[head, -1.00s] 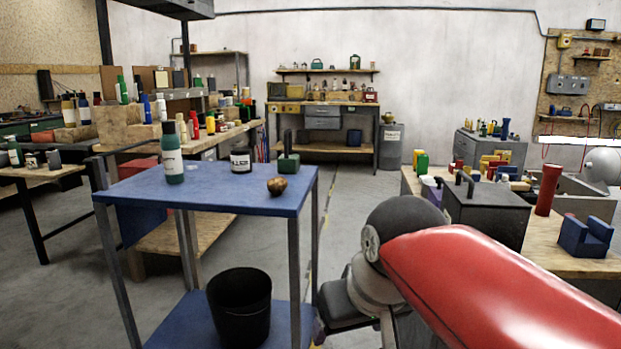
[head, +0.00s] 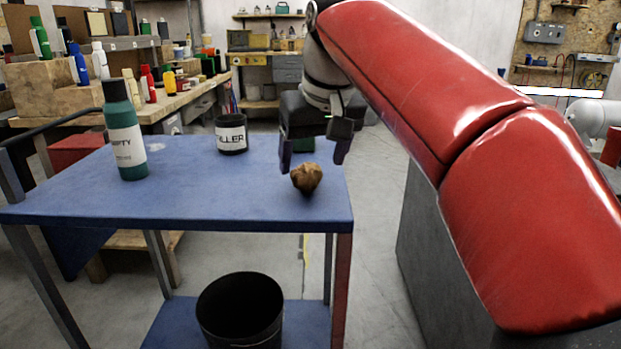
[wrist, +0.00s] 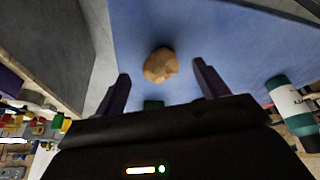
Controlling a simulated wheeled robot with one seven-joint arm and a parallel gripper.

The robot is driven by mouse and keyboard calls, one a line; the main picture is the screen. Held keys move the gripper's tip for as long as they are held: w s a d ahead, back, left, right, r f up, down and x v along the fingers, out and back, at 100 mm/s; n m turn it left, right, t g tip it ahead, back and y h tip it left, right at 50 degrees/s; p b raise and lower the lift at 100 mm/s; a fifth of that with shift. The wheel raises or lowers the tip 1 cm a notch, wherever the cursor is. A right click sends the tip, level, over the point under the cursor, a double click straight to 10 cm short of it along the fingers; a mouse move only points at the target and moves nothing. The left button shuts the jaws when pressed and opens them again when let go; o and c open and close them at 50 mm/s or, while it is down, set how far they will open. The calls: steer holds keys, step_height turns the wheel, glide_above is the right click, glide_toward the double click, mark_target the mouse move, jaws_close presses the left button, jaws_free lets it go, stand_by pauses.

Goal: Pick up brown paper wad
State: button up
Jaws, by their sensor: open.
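The brown paper wad (head: 306,178) lies on the blue tabletop (head: 200,203) near its right end. It also shows in the wrist view (wrist: 160,65), between and a little beyond the two fingertips. My gripper (head: 313,168) is open and empty, pointing down just behind the wad in the head view. In the wrist view, the open fingers (wrist: 160,82) have the wad between their lines, with gaps on both sides. I cannot tell the exact height of the fingertips above the table.
A green bottle (head: 125,135) and a dark filler jar (head: 231,134) stand on the same table, left of the wad. A black bin (head: 241,312) sits on the lower shelf. The front middle of the tabletop is clear.

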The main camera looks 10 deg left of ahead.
mark_target(310, 168)
steer(key=b+x, duration=0.1)
steer(key=x, duration=0.4)
steer(key=shift+w+a, duration=0.1)
steer(key=shift+w, duration=0.1)
steer(key=c, duration=1)
steer(key=shift+c, duration=0.2)
steer(key=shift+r, duration=0.2)
steer(key=shift+c, duration=0.2)
